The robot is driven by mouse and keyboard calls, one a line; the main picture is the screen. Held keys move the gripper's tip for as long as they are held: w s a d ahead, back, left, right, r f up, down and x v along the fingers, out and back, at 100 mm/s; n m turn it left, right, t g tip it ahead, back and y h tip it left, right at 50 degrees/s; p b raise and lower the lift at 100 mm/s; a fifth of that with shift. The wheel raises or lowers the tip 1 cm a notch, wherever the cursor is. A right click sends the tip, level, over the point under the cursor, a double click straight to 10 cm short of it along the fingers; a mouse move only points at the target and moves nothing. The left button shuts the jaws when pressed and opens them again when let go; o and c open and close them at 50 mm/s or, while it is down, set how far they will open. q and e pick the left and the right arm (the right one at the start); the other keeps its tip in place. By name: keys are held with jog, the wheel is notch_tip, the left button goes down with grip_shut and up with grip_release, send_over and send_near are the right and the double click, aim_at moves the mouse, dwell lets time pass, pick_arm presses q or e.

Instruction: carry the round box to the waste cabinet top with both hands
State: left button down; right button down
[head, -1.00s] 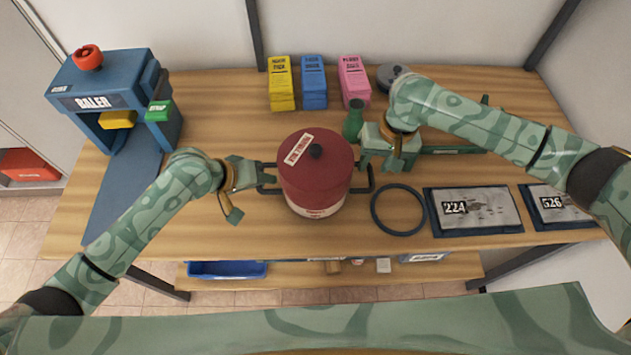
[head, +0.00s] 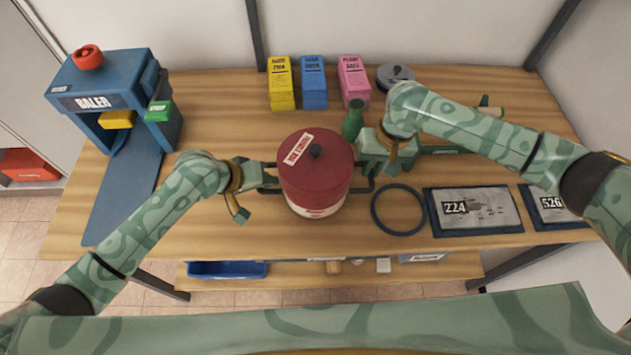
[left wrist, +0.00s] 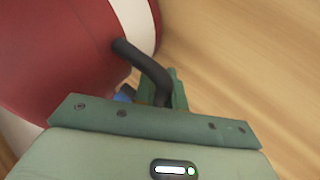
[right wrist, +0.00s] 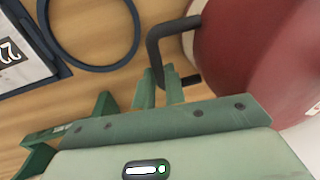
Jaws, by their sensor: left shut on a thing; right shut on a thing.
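The round box (head: 316,177) is dark red with a white label, a black lid knob and a black handle on each side. It stands upright on the wooden table. My left gripper (head: 266,176) is shut on its left handle, and the handle shows between the fingers in the left wrist view (left wrist: 150,75). My right gripper (head: 368,168) is shut on its right handle, which also shows in the right wrist view (right wrist: 158,45). The waste cabinet top cannot be made out in these views.
A blue baler (head: 105,100) stands at the left. Yellow (head: 281,85), blue (head: 314,83) and pink (head: 354,82) packets stand at the back. A green bottle (head: 353,120) is close behind my right gripper. A dark ring (head: 376,222) and a numbered plate (head: 474,211) lie right of the box.

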jog(key=shift+w+r+p, duration=0.1)
jog(key=shift+r+p, duration=2.45)
jog(key=shift+r, duration=0.45)
jog(key=shift+f, duration=0.1)
